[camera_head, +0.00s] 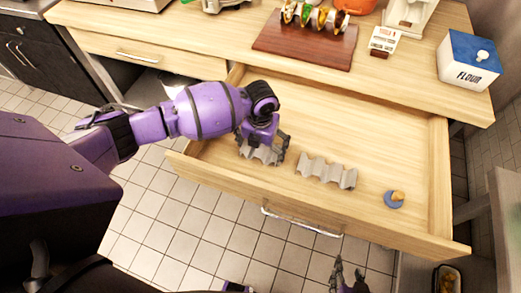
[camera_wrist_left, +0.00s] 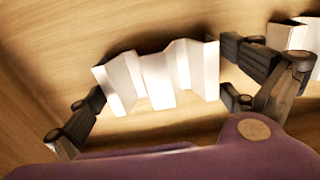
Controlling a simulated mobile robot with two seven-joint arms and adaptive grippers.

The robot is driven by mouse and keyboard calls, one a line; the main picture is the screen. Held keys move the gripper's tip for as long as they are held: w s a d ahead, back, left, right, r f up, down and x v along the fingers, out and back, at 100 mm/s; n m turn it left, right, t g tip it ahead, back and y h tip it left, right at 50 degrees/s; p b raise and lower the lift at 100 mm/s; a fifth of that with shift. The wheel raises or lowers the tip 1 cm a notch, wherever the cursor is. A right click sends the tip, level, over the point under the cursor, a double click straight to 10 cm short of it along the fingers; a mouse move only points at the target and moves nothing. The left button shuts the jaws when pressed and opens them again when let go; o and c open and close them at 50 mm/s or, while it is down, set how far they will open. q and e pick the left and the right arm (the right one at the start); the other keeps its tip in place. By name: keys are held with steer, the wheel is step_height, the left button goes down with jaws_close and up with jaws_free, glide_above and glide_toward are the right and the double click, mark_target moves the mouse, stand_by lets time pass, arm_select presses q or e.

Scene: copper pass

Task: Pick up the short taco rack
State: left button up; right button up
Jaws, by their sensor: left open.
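The short taco rack (camera_head: 262,155) is a small grey zigzag metal holder on the floor of the open drawer (camera_head: 385,160). My left gripper (camera_head: 261,148) is open above it. In the left wrist view the short rack (camera_wrist_left: 160,75) lies between the parted fingers of my left gripper (camera_wrist_left: 168,103), one finger near each end. I cannot tell whether the fingers touch it. A longer grey rack (camera_head: 327,172) lies just to the right in the drawer. Its end shows in the left wrist view (camera_wrist_left: 300,35). My right gripper (camera_head: 347,274) is at the bottom edge, partly cut off, with its fingers apart.
A blue disc (camera_head: 393,204) with a small tan knob lies at the drawer's right. The drawer walls surround the racks. On the counter (camera_head: 225,40) stand a filled taco rack on a brown board (camera_head: 300,50), a small carton (camera_head: 384,40) and a flour box (camera_head: 468,60).

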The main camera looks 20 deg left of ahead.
arm_select(q)
steer(key=c, duration=0.8)
steer(key=shift+c, duration=0.2)
steer(key=shift+w+r, duration=0.1)
steer(key=shift+r, duration=0.05)
